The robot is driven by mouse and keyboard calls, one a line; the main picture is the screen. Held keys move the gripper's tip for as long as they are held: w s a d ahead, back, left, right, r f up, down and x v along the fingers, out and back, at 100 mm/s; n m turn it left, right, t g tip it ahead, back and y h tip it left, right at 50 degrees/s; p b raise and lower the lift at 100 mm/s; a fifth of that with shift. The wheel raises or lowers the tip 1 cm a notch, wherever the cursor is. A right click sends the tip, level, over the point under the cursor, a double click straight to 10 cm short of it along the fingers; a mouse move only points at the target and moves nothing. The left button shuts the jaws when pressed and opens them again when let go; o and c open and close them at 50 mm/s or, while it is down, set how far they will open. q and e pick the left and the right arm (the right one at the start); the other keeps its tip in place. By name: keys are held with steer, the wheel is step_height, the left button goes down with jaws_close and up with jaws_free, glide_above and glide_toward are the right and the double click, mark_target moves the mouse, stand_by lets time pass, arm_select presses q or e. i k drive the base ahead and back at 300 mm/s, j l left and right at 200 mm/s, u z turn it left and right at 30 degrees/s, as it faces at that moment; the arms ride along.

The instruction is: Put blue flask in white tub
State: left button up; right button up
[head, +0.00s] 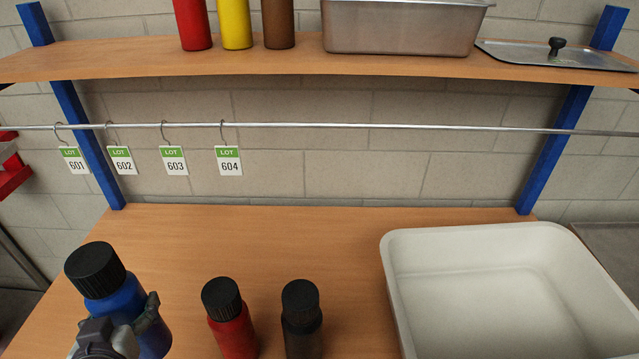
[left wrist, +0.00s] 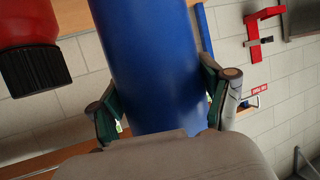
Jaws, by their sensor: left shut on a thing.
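The blue flask (head: 125,300) with a black cap stands upright at the lower left of the head view. My left gripper (head: 125,322) is shut on it, with fingers on both sides of its body. In the left wrist view the blue flask (left wrist: 150,65) fills the middle between the two fingers of my left gripper (left wrist: 165,105). Its base is out of view, so I cannot tell whether it touches the table. The white tub (head: 440,235) stands on the right of the table and its visible inside is empty. My right gripper is not in view.
A red flask (head: 233,330) and a dark flask (head: 302,335) stand between the blue flask and the tub. Lot tags (head: 173,160) hang from a rail (head: 300,125). Above, a shelf (head: 260,67) holds bottles, a metal pan (head: 400,28) and a lid (head: 570,55). The table's (head: 260,235) back middle is clear.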

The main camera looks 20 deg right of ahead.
mark_target(477, 322)
steer(key=k+l+z, duration=0.6)
steer(key=z, duration=0.2)
steer(key=i+l+z, duration=0.45)
steer(key=i+z, duration=0.15)
steer(key=i, duration=0.1)
